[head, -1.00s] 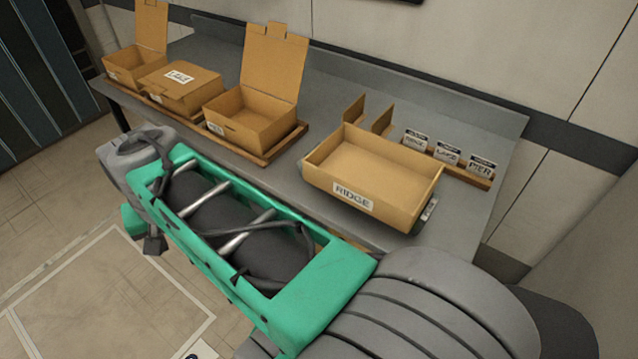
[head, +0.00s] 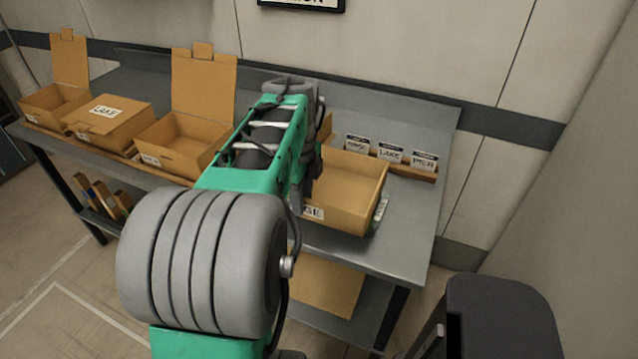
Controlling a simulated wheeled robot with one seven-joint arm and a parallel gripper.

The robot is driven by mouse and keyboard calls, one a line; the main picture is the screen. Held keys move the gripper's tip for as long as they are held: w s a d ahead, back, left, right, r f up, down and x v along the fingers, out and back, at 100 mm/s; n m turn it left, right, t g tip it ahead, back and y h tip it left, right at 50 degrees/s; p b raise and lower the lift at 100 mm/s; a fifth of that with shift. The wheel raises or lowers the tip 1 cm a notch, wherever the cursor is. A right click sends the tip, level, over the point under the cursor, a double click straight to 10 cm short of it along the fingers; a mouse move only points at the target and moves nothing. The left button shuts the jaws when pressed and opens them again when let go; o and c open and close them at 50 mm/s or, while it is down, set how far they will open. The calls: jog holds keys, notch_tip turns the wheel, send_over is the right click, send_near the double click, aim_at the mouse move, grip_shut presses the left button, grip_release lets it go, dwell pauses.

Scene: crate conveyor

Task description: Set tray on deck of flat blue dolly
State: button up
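An open tan tray (head: 358,206) sits on the grey bench, with a label on its front wall that is partly covered. My arm crosses in front of its left part. My gripper's fingers cannot be made out; dark wrist parts hang beside the tray's left side, and I cannot tell if they touch it. No flat blue dolly shows in the view.
Open boxes (head: 178,150) and a closed box labelled LAKE (head: 112,118) stand on the bench (head: 420,225) at left. Label cards (head: 390,152) stand in a wooden holder behind the tray. A cardboard-coloured sheet (head: 325,285) lies below the bench.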

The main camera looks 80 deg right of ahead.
notch_tip(320, 180, down, 3)
jog(key=shift+r, duration=0.1)
grip_shut()
dwell(1.3)
